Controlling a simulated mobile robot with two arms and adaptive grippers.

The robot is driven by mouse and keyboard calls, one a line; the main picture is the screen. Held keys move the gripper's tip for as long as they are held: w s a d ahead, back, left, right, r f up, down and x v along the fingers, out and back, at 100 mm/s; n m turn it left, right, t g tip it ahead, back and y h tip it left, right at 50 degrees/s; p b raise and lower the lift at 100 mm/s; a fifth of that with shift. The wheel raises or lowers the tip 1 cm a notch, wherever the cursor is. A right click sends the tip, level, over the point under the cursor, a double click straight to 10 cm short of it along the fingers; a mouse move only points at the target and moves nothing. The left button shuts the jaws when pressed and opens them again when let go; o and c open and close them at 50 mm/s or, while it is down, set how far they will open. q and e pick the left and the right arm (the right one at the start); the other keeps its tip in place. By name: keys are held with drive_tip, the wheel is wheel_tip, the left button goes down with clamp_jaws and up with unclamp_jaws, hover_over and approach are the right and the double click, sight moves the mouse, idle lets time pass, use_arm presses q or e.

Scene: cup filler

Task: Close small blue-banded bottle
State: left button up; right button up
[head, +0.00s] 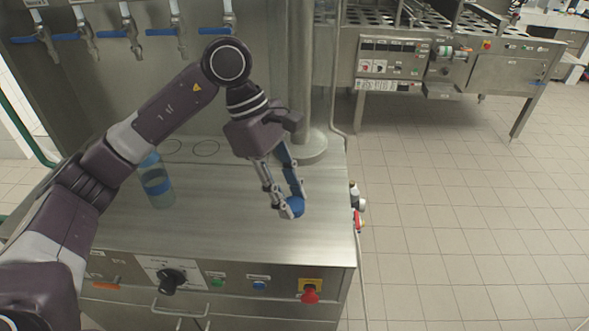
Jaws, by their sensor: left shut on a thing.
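The small blue-banded bottle (157,184) is clear and stands upright on the steel counter, left of the middle. My left arm passes in front of its upper left side, so I cannot tell how its mouth looks. My left gripper (285,206) is to the right of the bottle, apart from it, and points down over the right part of the counter. It is shut on a small round blue thing (293,208) that looks like a cap. My right gripper is not in view.
The steel counter (235,235) is bare between bottle and gripper. Taps with blue levers (176,30) hang on the back panel. A steel column (312,145) stands behind the gripper. The front panel has a black knob (172,280) and a red emergency button (310,295).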

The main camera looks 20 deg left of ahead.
use_arm(q)
drive_tip(key=s+a+f+m+g+y, duration=0.3)
drive_tip(key=s+f+m, duration=0.4)
drive_tip(key=m, duration=0.9)
drive_tip(key=shift+s+f+g+y, duration=0.25)
drive_tip(key=shift+s+g+y, duration=0.15)
drive_tip(key=shift+s+y, duration=0.5)
drive_tip(key=shift+s, duration=0.1)
